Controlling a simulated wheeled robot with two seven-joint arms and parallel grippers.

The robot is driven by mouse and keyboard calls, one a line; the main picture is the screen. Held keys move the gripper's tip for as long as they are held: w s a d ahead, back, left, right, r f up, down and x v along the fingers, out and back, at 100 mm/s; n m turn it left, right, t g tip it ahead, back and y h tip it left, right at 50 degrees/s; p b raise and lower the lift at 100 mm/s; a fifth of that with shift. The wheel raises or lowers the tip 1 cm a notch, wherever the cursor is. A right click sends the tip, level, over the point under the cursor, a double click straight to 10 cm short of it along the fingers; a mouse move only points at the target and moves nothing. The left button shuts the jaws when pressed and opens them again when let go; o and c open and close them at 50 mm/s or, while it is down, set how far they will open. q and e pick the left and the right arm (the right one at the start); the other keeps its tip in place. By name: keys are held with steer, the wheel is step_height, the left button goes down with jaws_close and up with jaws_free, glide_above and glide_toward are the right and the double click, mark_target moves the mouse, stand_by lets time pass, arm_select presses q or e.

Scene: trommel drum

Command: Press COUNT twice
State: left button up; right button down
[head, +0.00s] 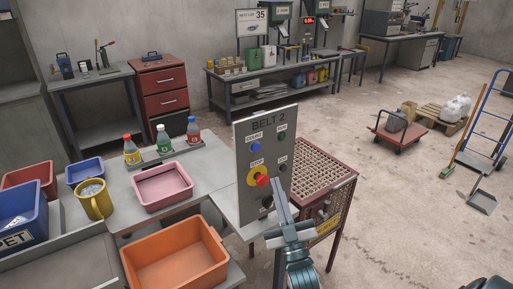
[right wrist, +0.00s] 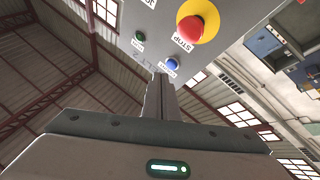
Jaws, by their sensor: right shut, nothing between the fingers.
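The grey BELT 2 panel (head: 268,118) stands upright at the table's right end. The blue COUNT button (head: 255,147) is at its upper left, above the red STOP button (head: 261,180) on its yellow disc. A green button (head: 282,135) is at upper right. My right gripper (head: 279,184) is shut and empty, in front of the panel's lower right part. In the right wrist view the closed fingers (right wrist: 159,84) point toward the panel, with the blue button (right wrist: 172,63) just beyond their tips. I cannot tell the gap to the panel. My left gripper is not in view.
An orange bin (head: 178,255), a pink tray (head: 163,187) and a yellow mug (head: 95,199) are left of the panel. Several bottles stand in a rack (head: 160,155) behind. A red mesh cage (head: 318,175) is right of the panel.

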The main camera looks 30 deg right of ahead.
step_height(320, 180, up, 6)
steer(key=s+t+h, duration=0.1)
steer(key=s, duration=0.1)
steer(key=shift+s+d, duration=0.3)
steer(key=shift+w+f, duration=0.1)
steer(key=shift+f, duration=0.05)
steer(key=b, duration=0.2)
glide_toward(255, 147)
steer(key=shift+t, duration=0.3)
steer(key=shift+w+d+r, duration=0.4)
steer(key=shift+w+r, duration=0.05)
steer(key=shift+r, duration=0.35)
steer(key=shift+w+d+r, duration=0.35)
steer(key=shift+w+r, duration=0.1)
steer(key=shift+r, duration=0.3)
steer(key=shift+w+d+r, duration=0.4)
steer(key=shift+w+r, duration=0.05)
steer(key=shift+r, duration=0.35)
steer(key=shift+w+a+b, duration=0.1)
steer(key=shift+w+b, duration=0.2)
steer(key=shift+w, duration=0.55)
stand_by(0.6)
steer(key=shift+s, duration=0.15)
steer(key=shift+s+p, duration=0.3)
steer(key=shift+s, duration=0.4)
